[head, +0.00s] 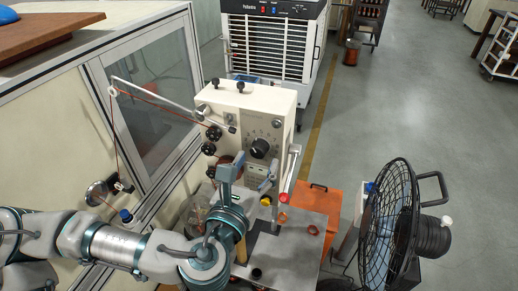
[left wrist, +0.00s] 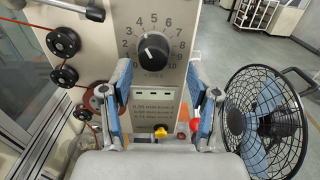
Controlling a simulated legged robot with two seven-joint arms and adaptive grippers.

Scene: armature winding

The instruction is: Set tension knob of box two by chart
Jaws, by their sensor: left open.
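The box is a cream winding tensioner (head: 243,112) with a black tension knob (head: 259,148) on its front. In the left wrist view the knob (left wrist: 154,46) sits inside a ring of printed numbers up to 10. A short white mark shows on the knob; its exact reading is hard to tell. A small printed chart (left wrist: 150,113) with several lines lies below it, too small to read surely. My left gripper (head: 247,178) is open, its blue-padded fingers apart below the knob and not touching it. In the left wrist view the gripper (left wrist: 160,84) frames the chart panel. My right gripper is not in view.
Black pulleys (head: 211,140) and a red wire run on the box's left side. A black fan (head: 391,225) stands at the right. An orange bin (head: 318,203) is behind the metal table (head: 300,240). A yellow knob (left wrist: 161,131) is low on the box.

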